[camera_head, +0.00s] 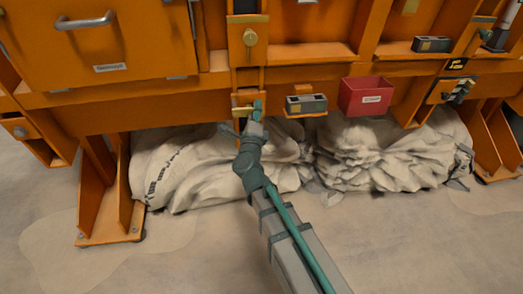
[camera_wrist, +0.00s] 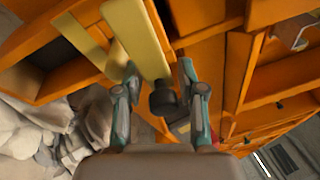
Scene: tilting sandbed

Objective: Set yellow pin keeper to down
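A yellow bar, which looks like the pin keeper (camera_wrist: 140,40), shows in the wrist view on the orange frame, with a dark round knob (camera_wrist: 163,98) near its lower end. In the head view a small yellow piece (camera_head: 241,111) sits on the orange upright, right at my gripper (camera_head: 256,107). In the wrist view my gripper (camera_wrist: 158,70) is open, with one finger on each side of the yellow bar's lower end. Narrow gaps seem to show beside both fingers; contact cannot be told. My wrist partly hides the area in the head view.
A grey block (camera_head: 306,104) and a red bin (camera_head: 365,96) are to the right. Crumpled pale sacks (camera_head: 200,165) lie beneath the orange frame. The floor in front is clear.

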